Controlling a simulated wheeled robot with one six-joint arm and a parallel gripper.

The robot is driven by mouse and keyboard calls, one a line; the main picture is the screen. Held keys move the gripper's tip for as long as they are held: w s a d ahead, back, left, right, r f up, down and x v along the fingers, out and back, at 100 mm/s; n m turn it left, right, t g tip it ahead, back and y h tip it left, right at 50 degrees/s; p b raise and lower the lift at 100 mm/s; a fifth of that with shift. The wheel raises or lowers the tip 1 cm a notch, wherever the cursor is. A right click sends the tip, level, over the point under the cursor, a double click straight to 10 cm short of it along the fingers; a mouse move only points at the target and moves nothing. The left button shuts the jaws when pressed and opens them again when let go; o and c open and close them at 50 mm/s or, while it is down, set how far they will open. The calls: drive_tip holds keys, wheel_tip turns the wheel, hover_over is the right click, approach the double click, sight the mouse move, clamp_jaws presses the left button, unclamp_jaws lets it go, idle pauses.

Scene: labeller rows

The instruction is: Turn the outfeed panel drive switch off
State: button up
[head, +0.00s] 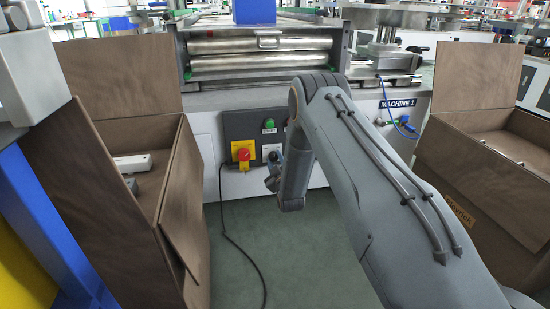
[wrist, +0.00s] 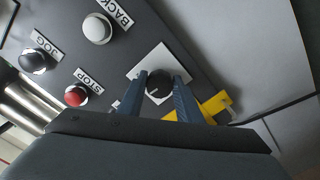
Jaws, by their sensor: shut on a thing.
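A black rotary knob (wrist: 159,88) with a pale pointer line sits on a white square plate in the wrist view. My gripper (wrist: 161,79) has its two blue fingers on either side of this knob and is shut on it. The switch is on a dark grey control panel (head: 232,123) on the machine front. In the head view my gripper (head: 272,172) is at the panel's lower right, and my arm hides the panel's right part. The plate's lettering and the knob's set position are not readable.
Close by are a red STOP button (wrist: 76,96), a black JOG button (wrist: 33,61), a white BACK button (wrist: 97,29) and a red emergency stop (head: 244,154) on yellow. A cable hangs to the green floor.

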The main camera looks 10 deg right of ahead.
drive_tip(key=n+p, duration=0.2)
drive_tip(key=n, duration=0.3)
drive_tip(key=shift+s+n, duration=0.1)
drive_tip(key=shift+n, duration=0.2)
drive_tip(key=shift+r+n+p, duration=0.1)
drive_tip(key=shift+n+p, duration=0.9)
drive_tip(key=shift+n, duration=1.2)
drive_tip(key=o, duration=1)
drive_tip(key=shift+o, duration=0.2)
drive_tip(key=s+p, duration=0.2)
drive_tip(key=s, duration=0.5)
drive_tip(key=shift+s+p, duration=0.35)
drive_tip(key=shift+p, duration=0.05)
drive_tip(key=shift+r, duration=0.1)
